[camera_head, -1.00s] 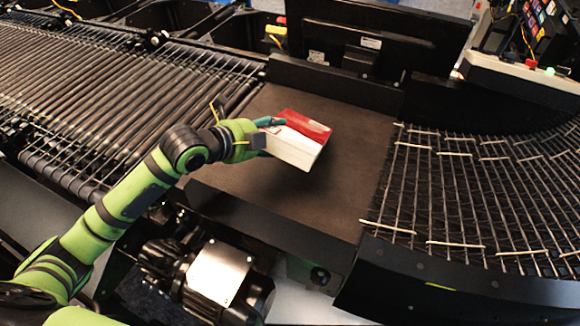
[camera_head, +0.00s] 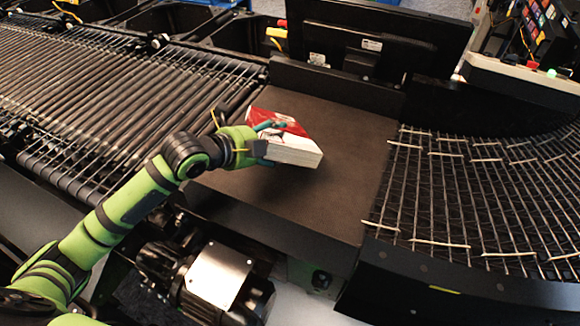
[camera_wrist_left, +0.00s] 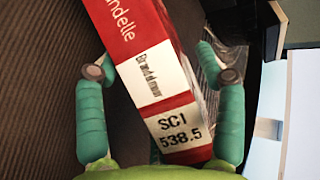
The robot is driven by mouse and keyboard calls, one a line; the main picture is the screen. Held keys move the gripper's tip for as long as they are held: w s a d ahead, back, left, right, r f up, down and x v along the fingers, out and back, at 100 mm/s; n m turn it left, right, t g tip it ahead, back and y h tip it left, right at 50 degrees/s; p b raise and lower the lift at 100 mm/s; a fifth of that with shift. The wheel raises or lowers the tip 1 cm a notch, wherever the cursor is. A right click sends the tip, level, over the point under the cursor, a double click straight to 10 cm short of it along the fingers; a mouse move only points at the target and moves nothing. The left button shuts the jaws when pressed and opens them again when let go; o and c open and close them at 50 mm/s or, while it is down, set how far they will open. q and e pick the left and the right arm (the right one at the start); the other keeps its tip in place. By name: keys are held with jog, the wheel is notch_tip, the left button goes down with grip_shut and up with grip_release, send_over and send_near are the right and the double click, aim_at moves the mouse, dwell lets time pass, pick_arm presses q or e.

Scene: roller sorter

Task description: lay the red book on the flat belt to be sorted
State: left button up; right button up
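The red book (camera_head: 288,134) has a red and white cover and a thick pale page block. It is over the brown flat belt (camera_head: 330,205), with its page side facing the near right. My left gripper (camera_head: 268,138) is shut on its left end, teal fingers on either side. In the left wrist view the book's spine (camera_wrist_left: 155,75), with a label reading "SCI 538.5", runs between the two fingers (camera_wrist_left: 160,65). Whether the book's lower edge touches the belt is hard to tell. My right gripper is not in view.
A roller conveyor (camera_head: 110,95) adjoins the belt on the left, and a curved wire-mesh conveyor (camera_head: 480,195) on the right. A black wall (camera_head: 335,85) edges the belt's far side. A dark monitor (camera_head: 380,40) stands behind it. The belt around the book is clear.

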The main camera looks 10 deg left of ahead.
pick_arm(q)
jog(key=shift+r, duration=0.1)
jog(key=shift+s+a+r, duration=0.1)
jog(key=shift+r, duration=0.05)
jog(key=p+v, duration=0.2)
jog(key=v, duration=0.5)
jog(key=shift+s+a, duration=0.2)
jog(key=shift+s, duration=0.15)
notch_tip(320, 180, up, 7)
jog(key=s+a, duration=0.1)
jog(key=s, duration=0.1)
jog(key=shift+r, duration=0.25)
jog(key=shift+a, duration=0.15)
